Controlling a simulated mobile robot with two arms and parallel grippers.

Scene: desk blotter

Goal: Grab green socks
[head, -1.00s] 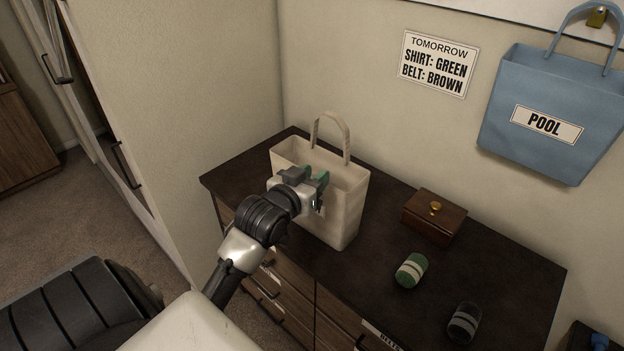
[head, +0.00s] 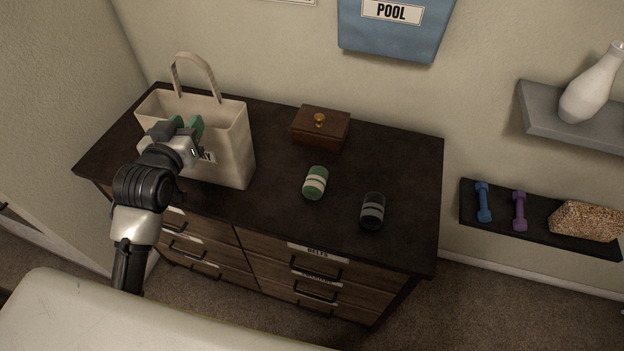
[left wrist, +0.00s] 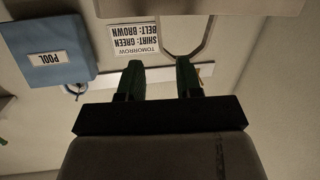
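The green socks (head: 315,183) are a rolled bundle with a pale band, lying on the dark dresser top (head: 270,185) right of the cream tote bag (head: 232,150). My left gripper (head: 183,128) is in front of the tote, near its open top, well left of the socks. In the left wrist view its two green-tipped fingers (left wrist: 160,78) stand apart with nothing between them. My right gripper is in neither view.
A dark grey rolled bundle (head: 373,211) lies right of the green socks. A wooden box (head: 320,128) with a gold knob stands behind them. Dumbbells (head: 483,202) sit on a low shelf at right. The dresser's right end is clear.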

